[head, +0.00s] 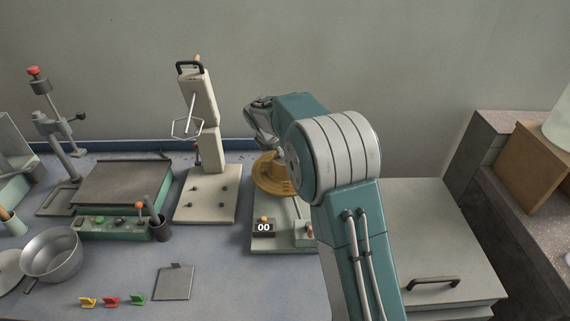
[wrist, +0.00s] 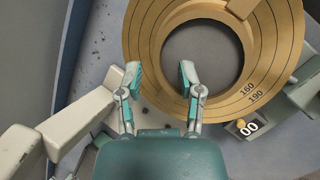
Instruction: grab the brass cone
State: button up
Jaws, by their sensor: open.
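A round brass piece (wrist: 140,35) fills the upper middle of the wrist view, a wide ring marked 160 and 190 around a dark grey round centre. A brass tab (wrist: 241,7) crosses its upper right. I cannot tell cleanly where the cone ends and the marked disc begins. In the head view the brass piece (head: 266,178) stands on a pale base, partly hidden by my arm. My gripper (wrist: 160,78) is open and empty, its fingertips over the ring's lower left in the wrist view. In the head view my gripper (head: 262,120) is above the brass piece, mostly hidden.
A counter box reading 00 (head: 264,227) sits at the base's front. A cream upright stand (head: 209,150) is close on the left; its pale arm (wrist: 80,115) shows left of my gripper. A green-sided device (head: 122,185), a pot (head: 52,254) and small coloured clips lie further left.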

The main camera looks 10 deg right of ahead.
jog(key=x, duration=0.4)
jog(key=shift+w+f, duration=0.15)
jog(key=shift+f, duration=0.05)
grip_shut()
jog(key=shift+r, duration=0.1)
jog(key=shift+r, duration=0.5)
notch_tip(320, 180, up, 2)
jog(key=shift+r, duration=0.15)
jog(key=s+a+r, duration=0.3)
jog(key=s+r, duration=0.6)
jog(key=s, duration=0.5)
jog(key=shift+r, duration=0.3)
